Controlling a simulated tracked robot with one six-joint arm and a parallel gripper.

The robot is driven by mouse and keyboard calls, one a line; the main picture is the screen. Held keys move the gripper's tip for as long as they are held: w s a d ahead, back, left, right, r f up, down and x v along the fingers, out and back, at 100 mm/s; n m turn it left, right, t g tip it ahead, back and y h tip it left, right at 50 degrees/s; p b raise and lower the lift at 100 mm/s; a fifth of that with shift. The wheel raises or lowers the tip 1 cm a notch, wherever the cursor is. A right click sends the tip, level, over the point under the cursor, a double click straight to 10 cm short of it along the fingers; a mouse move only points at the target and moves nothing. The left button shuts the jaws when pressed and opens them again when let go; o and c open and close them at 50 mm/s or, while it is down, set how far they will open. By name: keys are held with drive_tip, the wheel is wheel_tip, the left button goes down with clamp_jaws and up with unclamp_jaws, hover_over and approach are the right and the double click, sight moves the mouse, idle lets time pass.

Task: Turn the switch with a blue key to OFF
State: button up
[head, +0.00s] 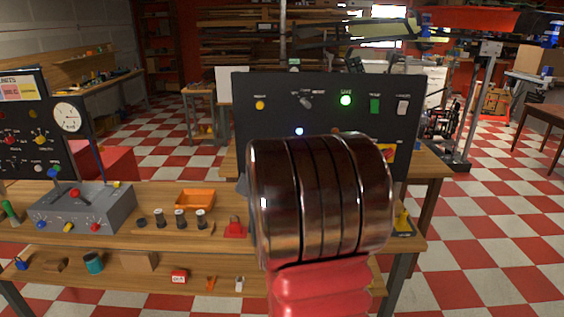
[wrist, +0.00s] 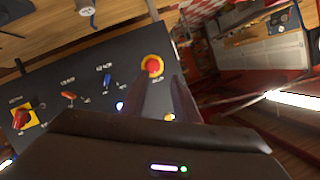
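In the wrist view a dark panel (wrist: 60,75) shows tilted, with a row of controls. A switch with a blue key (wrist: 107,80) sits between an orange-handled control (wrist: 68,96) and a red mushroom button on yellow (wrist: 152,65). Labels by the key are too blurred to read. The dark fingers of my gripper (wrist: 180,80) point toward the panel, right of the blue key and apart from it; their opening is unclear. In the head view the black panel (head: 330,84) stands on the bench, and my arm hides its lower middle, the blue key and my gripper.
The panel also carries a red knob on yellow (wrist: 22,118), a lit blue lamp (head: 299,131) and a lit green lamp (head: 345,100). Left of it on the bench are a grey control box (head: 85,210), an orange tray (head: 195,198) and a red padlock-like object (head: 234,229).

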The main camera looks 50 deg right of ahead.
drive_tip(key=s+d+f+m+h, duration=0.2)
drive_tip(key=s+d, duration=0.1)
drive_tip(key=d, duration=0.5)
drive_tip(key=s+d+f+m+h, duration=0.2)
drive_tip(key=d, duration=0.6)
drive_tip(key=shift+s+f+h, duration=0.3)
drive_tip(key=shift+s, duration=0.1)
drive_tip(key=shift+w, duration=0.1)
drive_tip(key=x, duration=1.3)
drive_tip(key=shift+w+d, duration=0.25)
drive_tip(key=shift+d, duration=0.05)
drive_tip(key=shift+c, duration=0.3)
